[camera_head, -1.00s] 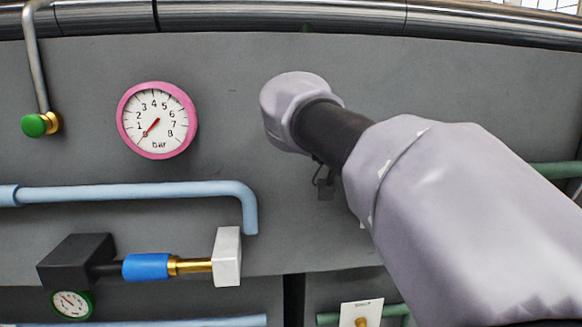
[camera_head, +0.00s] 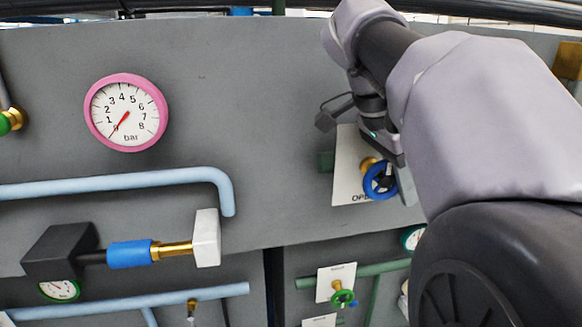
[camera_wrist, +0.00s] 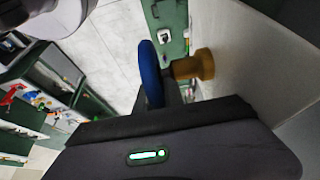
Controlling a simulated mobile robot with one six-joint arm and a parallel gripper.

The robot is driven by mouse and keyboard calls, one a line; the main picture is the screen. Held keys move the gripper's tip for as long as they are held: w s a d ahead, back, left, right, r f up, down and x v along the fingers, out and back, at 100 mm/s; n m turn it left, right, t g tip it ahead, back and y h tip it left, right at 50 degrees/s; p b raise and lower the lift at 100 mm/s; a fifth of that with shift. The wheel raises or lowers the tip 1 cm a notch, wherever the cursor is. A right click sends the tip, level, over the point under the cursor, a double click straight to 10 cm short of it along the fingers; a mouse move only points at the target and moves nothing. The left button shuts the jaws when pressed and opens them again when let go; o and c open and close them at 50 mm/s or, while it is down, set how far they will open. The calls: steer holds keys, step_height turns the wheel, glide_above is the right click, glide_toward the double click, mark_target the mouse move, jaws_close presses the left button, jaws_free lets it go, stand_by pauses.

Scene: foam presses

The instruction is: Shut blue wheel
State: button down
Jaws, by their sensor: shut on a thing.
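The blue wheel (camera_head: 370,187) sits on a brass stem (camera_head: 369,164) in front of a white plate (camera_head: 347,165) with partly readable lettering at its lower edge. In the wrist view the blue wheel (camera_wrist: 150,72) is seen edge-on, with the brass fitting (camera_wrist: 196,65) to its right. My gripper (camera_head: 388,181) reaches down from above and is shut on the blue wheel's rim. My gripper's dark body hides part of the wheel in both views, and its fingertips are hard to make out.
A pink-rimmed gauge (camera_head: 126,113) and a pale blue pipe (camera_head: 110,186) are on the grey panel to the left. A blue-sleeved brass cylinder (camera_head: 130,253) lies below. A small green wheel (camera_head: 343,298) is under the blue wheel. The panel between gauge and wheel is bare.

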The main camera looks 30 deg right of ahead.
mark_target(382, 161)
steer(key=shift+f, duration=0.25)
steer(key=c, duration=1.4)
jaws_free()
steer(key=shift+c, duration=0.2)
steer(key=shift+r, duration=0.1)
steer(key=p+v, duration=0.2)
steer(key=v, duration=1)
steer(key=shift+d+p, duration=0.15)
steer(key=shift+p, duration=0.15)
